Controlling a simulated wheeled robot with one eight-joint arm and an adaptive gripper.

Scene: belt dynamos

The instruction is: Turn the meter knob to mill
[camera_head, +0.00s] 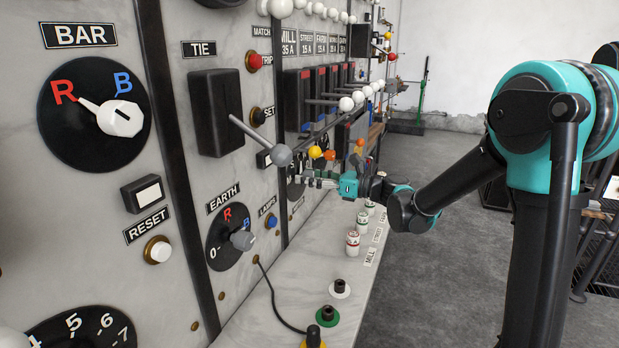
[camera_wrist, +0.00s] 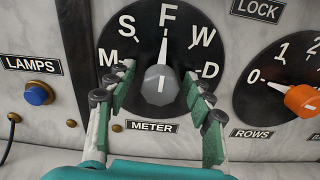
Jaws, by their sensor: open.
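The meter knob (camera_wrist: 160,87) is a grey knob on a round black dial (camera_wrist: 128,40) above the METER label (camera_wrist: 152,127). Its white pointer stands about upright, at F. The letters M, S, F, W and D run around the dial from left to right, with M at the lower left. My gripper (camera_wrist: 163,84) is open, with one green-padded finger on each side of the knob. I cannot tell whether either finger touches it. In the head view my gripper (camera_head: 318,180) is at the panel, and the meter knob cannot be made out there.
An orange knob (camera_wrist: 302,99) on the ROWS dial is to the right. A blue LAMPS button (camera_wrist: 38,93) is to the left. In the head view, a lever with a grey ball (camera_head: 281,155) juts out nearer the camera. Several fuses (camera_head: 352,242) stand on the ledge below.

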